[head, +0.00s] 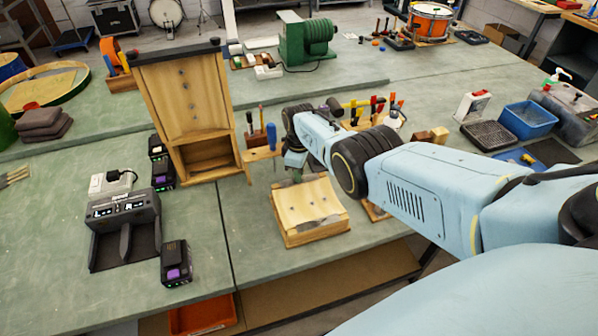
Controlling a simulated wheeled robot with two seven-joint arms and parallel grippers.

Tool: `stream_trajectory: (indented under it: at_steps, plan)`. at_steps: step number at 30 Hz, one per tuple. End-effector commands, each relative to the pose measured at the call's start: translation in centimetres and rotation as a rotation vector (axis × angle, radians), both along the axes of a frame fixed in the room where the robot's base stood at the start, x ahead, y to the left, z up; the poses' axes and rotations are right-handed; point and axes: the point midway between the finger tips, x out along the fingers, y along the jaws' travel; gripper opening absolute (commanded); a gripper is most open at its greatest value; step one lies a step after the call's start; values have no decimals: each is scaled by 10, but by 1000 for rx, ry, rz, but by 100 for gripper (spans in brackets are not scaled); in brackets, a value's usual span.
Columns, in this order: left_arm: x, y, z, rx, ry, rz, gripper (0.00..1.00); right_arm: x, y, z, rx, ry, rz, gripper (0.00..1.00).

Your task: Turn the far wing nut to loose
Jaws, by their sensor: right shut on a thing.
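A pale wooden block with a curved top (309,205) sits on the green bench in the middle, with small dark fittings in a row across its top and greyish patches along its far edge. My right arm reaches in from the right, and my right gripper (296,175) points down at the block's far edge. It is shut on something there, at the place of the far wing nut. The nut itself is hidden by the fingers and too small to make out, so its turn angle cannot be told. My left gripper is not in view.
A tall wooden stand (184,100) rises to the left of the block. A tool rack with a blue-handled tool (271,135) stands just behind the gripper. A battery charger (125,220) and a loose battery (176,263) lie left. Bare bench lies left of the block.

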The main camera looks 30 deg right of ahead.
Motion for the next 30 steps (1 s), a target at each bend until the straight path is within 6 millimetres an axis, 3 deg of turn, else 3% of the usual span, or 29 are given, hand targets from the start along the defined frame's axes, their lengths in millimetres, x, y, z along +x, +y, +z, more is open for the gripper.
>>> stream_trajectory:
  at_steps: [12,29,30]
  plan:
    - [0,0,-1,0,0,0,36,1,-1,1,-1,-2,199,0]
    - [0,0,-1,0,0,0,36,1,-1,1,-1,-3,229,0]
    - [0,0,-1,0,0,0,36,1,-1,1,-1,-3,229,14]
